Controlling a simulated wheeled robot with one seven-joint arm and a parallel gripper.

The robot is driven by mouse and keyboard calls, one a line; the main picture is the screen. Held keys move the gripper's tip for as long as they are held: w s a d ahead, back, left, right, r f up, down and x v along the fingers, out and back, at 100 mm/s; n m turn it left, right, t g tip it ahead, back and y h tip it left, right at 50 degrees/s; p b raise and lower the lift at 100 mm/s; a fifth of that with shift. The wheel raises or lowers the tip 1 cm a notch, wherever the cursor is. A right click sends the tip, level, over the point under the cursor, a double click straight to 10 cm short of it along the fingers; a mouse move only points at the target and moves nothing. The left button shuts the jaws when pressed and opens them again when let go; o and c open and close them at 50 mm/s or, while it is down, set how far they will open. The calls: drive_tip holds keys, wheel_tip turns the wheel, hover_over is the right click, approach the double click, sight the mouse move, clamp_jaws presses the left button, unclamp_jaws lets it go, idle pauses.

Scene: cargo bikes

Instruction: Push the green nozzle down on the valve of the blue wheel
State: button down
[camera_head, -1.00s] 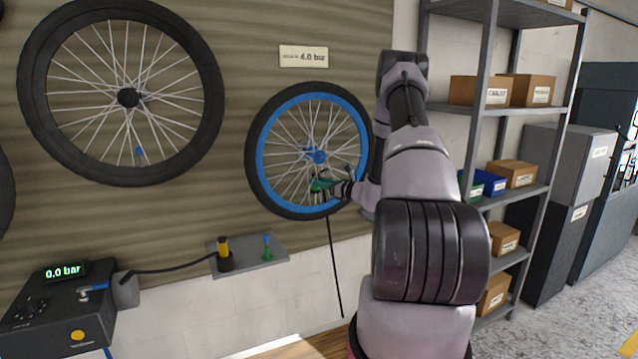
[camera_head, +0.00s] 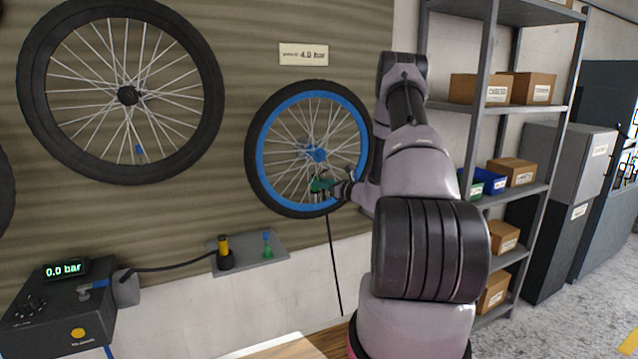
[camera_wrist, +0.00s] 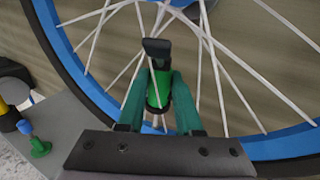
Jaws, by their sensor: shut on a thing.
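The blue wheel (camera_head: 262,160) hangs on the wall, a black tire around its blue rim; the rim also shows in the wrist view (camera_wrist: 62,50). My gripper (camera_head: 320,186) is at the lower part of this wheel, among the spokes. In the wrist view my gripper (camera_wrist: 159,92) has its two green fingers shut on the sides of the green nozzle (camera_wrist: 159,88). The nozzle has a black head pointing up toward the hub and a dark ring low down. A valve is not clearly visible; the nozzle and fingers cover that area.
A grey wall shelf (camera_head: 285,243) at lower left carries a yellow-topped black holder (camera_head: 223,255) and a green piece with a blue top (camera_head: 267,247). A pump box (camera_head: 60,315) reads 0.0 bar. A larger wheel (camera_head: 30,90) hangs at left; a metal rack (camera_head: 485,60) stands at right.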

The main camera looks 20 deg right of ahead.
drive_tip(key=shift+f, duration=0.35)
idle(0.6)
drive_tip(key=shift+c, duration=2)
unclamp_jaws()
drive_tip(key=shift+s+d, duration=0.1)
drive_tip(key=v, duration=0.9)
drive_tip(key=shift+s, duration=0.35)
drive_tip(key=shift+d, duration=0.15)
